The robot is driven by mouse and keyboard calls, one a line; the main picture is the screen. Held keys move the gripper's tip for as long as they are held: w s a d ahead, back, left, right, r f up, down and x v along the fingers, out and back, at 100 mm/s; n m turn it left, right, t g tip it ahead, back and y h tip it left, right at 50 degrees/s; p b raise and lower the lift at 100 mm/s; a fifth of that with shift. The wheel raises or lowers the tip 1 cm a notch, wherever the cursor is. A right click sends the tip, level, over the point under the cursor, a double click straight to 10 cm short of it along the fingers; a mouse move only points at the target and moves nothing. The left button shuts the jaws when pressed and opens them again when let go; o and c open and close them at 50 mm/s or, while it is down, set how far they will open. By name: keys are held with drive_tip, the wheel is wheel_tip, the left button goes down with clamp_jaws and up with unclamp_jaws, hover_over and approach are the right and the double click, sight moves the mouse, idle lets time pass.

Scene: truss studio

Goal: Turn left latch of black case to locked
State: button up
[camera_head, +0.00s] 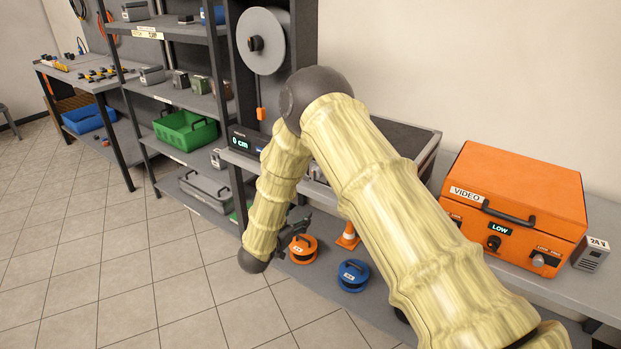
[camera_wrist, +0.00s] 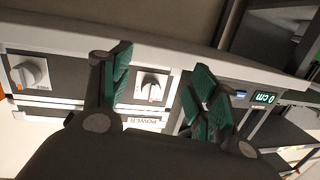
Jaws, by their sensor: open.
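The black case (camera_head: 410,138) stands on the bench in the head view, its front mostly hidden behind my arm. In the wrist view, which looks upside down, its dark front under a pale rim (camera_wrist: 60,37) carries two round grey latch knobs. The left latch (camera_wrist: 152,85) is the one nearer the display; the other latch (camera_wrist: 28,73) is at the picture's left. My open gripper (camera_wrist: 160,72) has its green-padded fingers on either side of the left latch, with gaps visible. I cannot tell its depth or the latch's exact setting. A POWER label (camera_wrist: 142,121) lies beside this latch.
A display reading 0 cm (camera_head: 248,143) is just left of the case. An orange VIDEO case (camera_head: 530,195) stands to the right. Orange (camera_head: 303,248) and blue (camera_head: 353,274) reels and a cone (camera_head: 348,238) are on the lower shelf. Open tiled floor lies at the left.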

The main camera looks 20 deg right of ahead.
sight(312, 175)
drive_tip(key=w+a+r+m+g+h, duration=0.1)
drive_tip(key=w+r+m+g+h, duration=0.2)
drive_tip(key=r, duration=0.5)
drive_tip(key=shift+m+t, duration=0.5)
drive_tip(key=p+x, duration=0.1)
drive_tip(key=x, duration=0.9)
drive_tip(key=shift+w+d+r+p, duration=0.15)
drive_tip(key=shift+d+p, duration=0.1)
drive_tip(key=shift+p, duration=0.15)
drive_tip(key=c, duration=1)
